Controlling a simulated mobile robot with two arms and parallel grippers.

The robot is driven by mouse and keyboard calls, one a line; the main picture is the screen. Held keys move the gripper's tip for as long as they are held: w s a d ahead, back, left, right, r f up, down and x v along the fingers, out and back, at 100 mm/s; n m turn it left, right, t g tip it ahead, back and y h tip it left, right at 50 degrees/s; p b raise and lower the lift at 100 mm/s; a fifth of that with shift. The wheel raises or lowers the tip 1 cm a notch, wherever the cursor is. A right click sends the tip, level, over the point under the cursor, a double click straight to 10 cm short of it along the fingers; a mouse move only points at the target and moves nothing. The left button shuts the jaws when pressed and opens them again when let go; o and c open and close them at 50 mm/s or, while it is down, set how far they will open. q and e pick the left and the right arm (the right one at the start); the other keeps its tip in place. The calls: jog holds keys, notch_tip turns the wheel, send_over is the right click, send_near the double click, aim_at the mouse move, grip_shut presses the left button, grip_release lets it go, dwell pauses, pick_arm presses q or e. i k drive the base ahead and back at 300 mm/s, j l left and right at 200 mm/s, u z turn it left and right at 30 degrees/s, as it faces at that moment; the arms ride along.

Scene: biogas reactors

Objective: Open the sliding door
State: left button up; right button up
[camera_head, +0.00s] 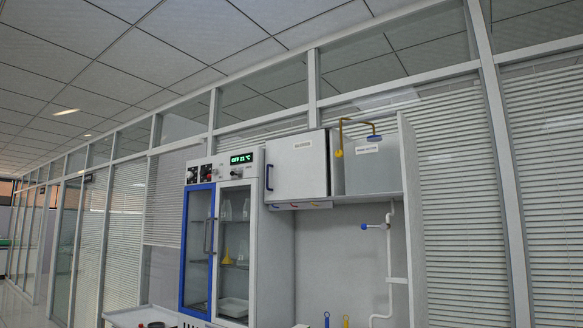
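A tall white cabinet (256,250) with a lit "OFF 21 °C" display stands in the middle. Its blue-framed glass door (198,250) on the left and its white-framed glass door (233,250) beside it both look shut. A dark upright handle (208,235) shows near where the two doors meet. Flasks and a yellow item are visible behind the glass. I cannot tell for sure whether one of these is the sliding door. The cabinet's bottom is cut off by the picture edge. Neither of my grippers is in view.
A white wall box (300,166) with a blue handle and a grey box (372,168) with a yellow pipe hang right of the cabinet. White pipes (390,260) run below. Glass partitions (125,235) with blinds line the wall. A white surface (140,316) shows at the bottom left.

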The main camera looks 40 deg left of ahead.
aim_at(296, 165)
jog(key=i+j, duration=0.35)
jog(key=j, duration=0.15)
jog(key=i+j, duration=0.35)
jog(key=j, duration=0.1)
